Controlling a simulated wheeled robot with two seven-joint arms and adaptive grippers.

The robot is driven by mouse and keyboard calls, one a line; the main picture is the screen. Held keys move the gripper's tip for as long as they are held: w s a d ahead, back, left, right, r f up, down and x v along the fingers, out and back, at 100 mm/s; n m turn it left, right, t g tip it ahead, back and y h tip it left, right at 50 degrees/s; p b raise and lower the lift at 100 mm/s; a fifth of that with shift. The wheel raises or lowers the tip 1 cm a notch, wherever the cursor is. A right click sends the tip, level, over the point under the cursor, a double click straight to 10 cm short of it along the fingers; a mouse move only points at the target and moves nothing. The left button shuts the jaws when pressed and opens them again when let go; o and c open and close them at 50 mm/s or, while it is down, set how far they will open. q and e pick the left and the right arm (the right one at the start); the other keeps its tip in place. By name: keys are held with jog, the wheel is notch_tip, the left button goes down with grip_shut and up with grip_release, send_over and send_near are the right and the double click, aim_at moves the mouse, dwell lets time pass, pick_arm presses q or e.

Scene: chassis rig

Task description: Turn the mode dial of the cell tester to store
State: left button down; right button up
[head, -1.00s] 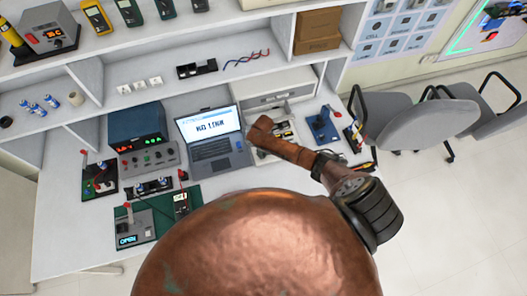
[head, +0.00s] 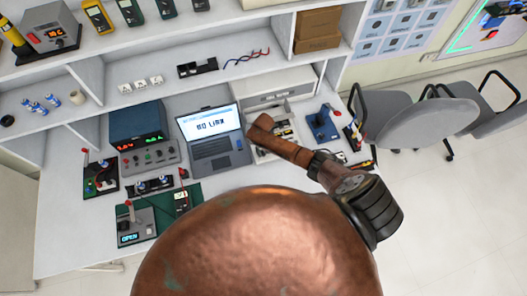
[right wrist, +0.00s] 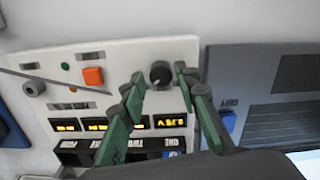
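The cell tester appears to be the pale panel (right wrist: 60,60) in the right wrist view, with a black round dial (right wrist: 160,73), an orange button (right wrist: 93,76) and several lit yellow displays. In the head view the tester (head: 280,130) stands right of the laptop, partly covered by my right arm. My right gripper (right wrist: 160,80) is open, with its green fingers on either side of the dial. I cannot tell whether they touch it. The dial's setting is too small to read. My left gripper is not in view.
A blue device (head: 322,123) is to the right. A power supply (head: 140,140) and a green mat (head: 190,205) are on the left of the bench. A shelf (head: 150,95) runs behind.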

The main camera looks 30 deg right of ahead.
aim_at(263, 152)
jog(key=shift+o, duration=0.7)
jog(key=shift+f, duration=0.1)
jog(key=shift+a, duration=0.1)
notch_tip(263, 152, up, 12)
jog(key=shift+s, duration=0.1)
dwell(0.3)
